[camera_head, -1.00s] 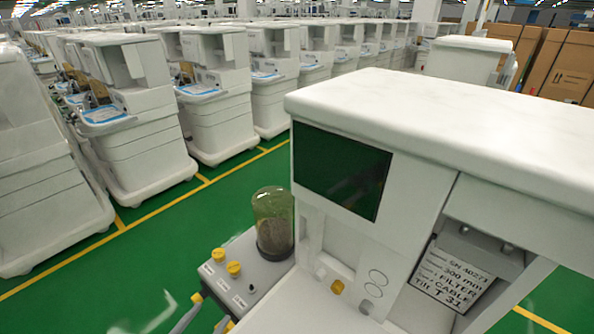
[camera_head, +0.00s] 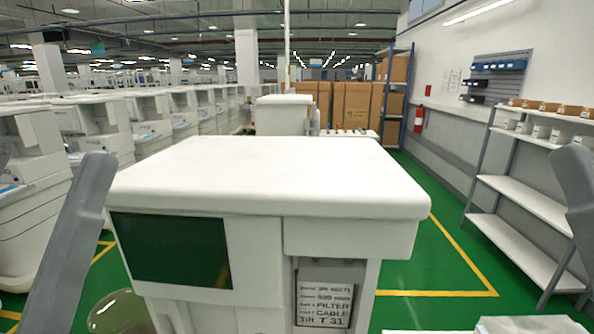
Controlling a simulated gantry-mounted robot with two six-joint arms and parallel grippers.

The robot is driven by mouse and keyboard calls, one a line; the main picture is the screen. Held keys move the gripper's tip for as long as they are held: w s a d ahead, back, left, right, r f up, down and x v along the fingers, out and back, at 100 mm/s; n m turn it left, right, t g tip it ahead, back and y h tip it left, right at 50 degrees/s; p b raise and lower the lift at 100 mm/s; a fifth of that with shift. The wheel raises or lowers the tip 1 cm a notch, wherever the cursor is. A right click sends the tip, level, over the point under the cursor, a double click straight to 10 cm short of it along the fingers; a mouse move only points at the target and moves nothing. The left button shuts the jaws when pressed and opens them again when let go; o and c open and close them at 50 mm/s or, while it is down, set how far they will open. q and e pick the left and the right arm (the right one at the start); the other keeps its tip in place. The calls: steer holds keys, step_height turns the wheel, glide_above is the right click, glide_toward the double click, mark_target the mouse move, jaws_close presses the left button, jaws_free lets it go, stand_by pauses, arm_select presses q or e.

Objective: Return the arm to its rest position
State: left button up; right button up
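Grey links of my arms show at the left and right edges of the head view, both raised. My left and right grippers are both out of view. The nearest anaesthesia cart (camera_head: 265,178) stands straight ahead, with a white top, a dark screen (camera_head: 168,249) and a printed label card (camera_head: 325,298) in its front recess. A transparent dome (camera_head: 118,313) shows partly at the bottom left of the cart.
Rows of white carts (camera_head: 100,125) fill the left. At the right stand a shelf rack (camera_head: 520,200) and a wall with blue bins (camera_head: 500,66). Cardboard boxes (camera_head: 352,105) stand at the back. Green floor (camera_head: 450,262) with yellow lines is clear between cart and rack.

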arm_select(q)
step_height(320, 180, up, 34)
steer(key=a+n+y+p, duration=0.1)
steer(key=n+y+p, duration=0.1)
steer(key=p, duration=3.1)
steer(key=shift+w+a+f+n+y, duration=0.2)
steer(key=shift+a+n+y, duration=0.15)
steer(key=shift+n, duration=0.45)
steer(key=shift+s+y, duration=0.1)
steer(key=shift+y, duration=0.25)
